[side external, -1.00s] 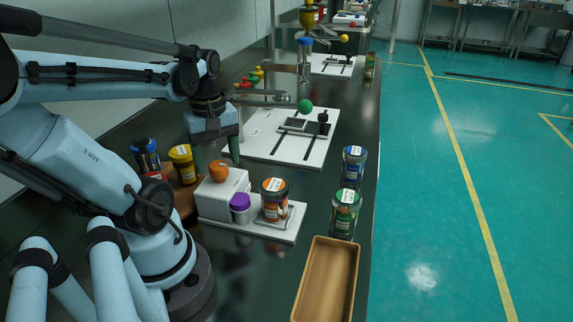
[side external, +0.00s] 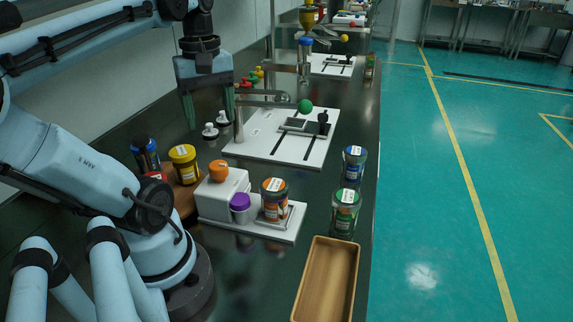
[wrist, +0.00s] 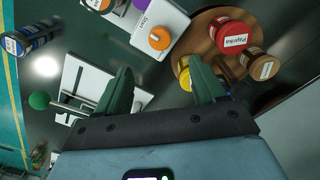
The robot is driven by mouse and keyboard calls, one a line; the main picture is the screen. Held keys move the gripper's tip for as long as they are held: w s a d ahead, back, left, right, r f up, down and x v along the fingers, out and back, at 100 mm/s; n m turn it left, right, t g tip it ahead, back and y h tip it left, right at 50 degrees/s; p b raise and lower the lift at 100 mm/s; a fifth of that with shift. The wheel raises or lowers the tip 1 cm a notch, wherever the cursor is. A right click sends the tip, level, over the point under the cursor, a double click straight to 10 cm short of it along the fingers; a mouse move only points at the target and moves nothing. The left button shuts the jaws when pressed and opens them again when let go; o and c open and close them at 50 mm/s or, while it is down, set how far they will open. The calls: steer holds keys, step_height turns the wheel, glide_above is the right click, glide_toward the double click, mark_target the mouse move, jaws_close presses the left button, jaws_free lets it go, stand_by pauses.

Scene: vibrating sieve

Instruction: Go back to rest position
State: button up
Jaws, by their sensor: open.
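My gripper (side external: 208,113) is raised above the back left of the counter, fingers pointing down. Its green fingers are apart with nothing between them. In the wrist view my gripper (wrist: 165,90) also shows open and empty. The white sieve machine (side external: 222,190) with an orange knob (side external: 219,171) stands below and nearer the camera. A jar with an orange label (side external: 274,198) stands on the machine's plate, beside a purple-topped part (side external: 240,207).
A wooden turntable (side external: 187,198) carries several jars, including a yellow one (side external: 183,164). A blue-labelled jar (side external: 354,164) and a green-labelled jar (side external: 345,213) stand at right. An empty wooden tray (side external: 326,280) lies in front. A white board (side external: 250,148) with a stand is behind.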

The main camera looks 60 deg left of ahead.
steer(key=w+d+f+m+t, duration=0.3)
steer(key=w+d+m, duration=0.3)
steer(key=m, duration=0.3)
steer(key=w+d+f+m+t, duration=0.4)
steer(key=w+d+f+m, duration=0.1)
steer(key=w+d+m, duration=0.2)
steer(key=shift+d+f+m, duration=0.15)
steer(key=shift+d+m, duration=0.75)
steer(key=shift+d, duration=0.25)
